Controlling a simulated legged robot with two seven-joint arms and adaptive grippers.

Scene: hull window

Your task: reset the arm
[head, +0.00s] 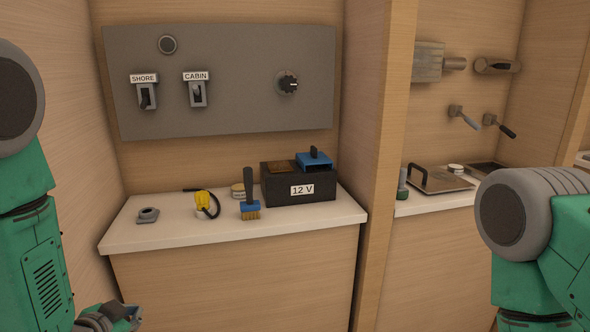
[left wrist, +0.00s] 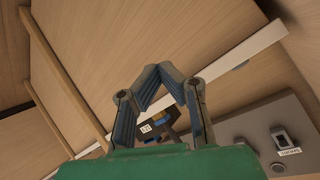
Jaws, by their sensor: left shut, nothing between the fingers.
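My left arm comes in at the left edge of the head view. Its gripper (head: 122,314) is low at the bottom edge, in front of and below the counter, and partly cut off. In the left wrist view the left gripper's fingers (left wrist: 160,72) meet at the tips, with nothing between them. My right arm shows at the right edge of the head view, but its gripper is out of sight.
A white counter (head: 170,236) holds a black 12 V box (head: 296,190), a blue brush (head: 250,208), a yellow coiled item (head: 203,203) and a grey fitting (head: 148,215). A grey switch panel (head: 225,95) is behind. A wooden partition (head: 377,150) stands right of it.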

